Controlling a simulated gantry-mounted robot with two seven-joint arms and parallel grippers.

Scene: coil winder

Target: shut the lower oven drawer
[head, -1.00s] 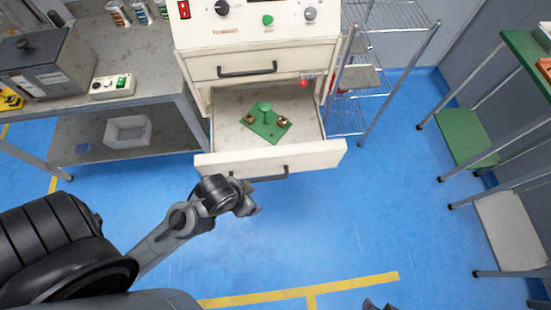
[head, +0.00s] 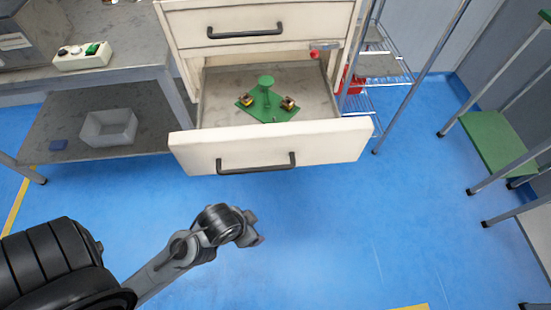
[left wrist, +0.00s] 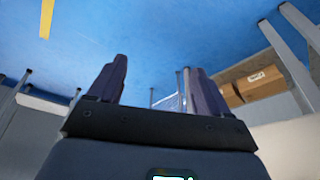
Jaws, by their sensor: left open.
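The lower drawer (head: 270,150) of the cream cabinet stands pulled out, with a dark bar handle (head: 256,166) on its front. Inside it lies a green plate (head: 267,104) with a green knob and small brass-coloured parts on it. My left gripper (head: 254,231) is in front of and below the drawer front in the head view, apart from the handle. In the left wrist view its two fingers (left wrist: 158,82) are spread with nothing between them. My right gripper is not in view.
The shut upper drawer (head: 246,27) is above. A wire rack (head: 385,68) stands close on the right. Blue floor (head: 330,220) in front is clear.

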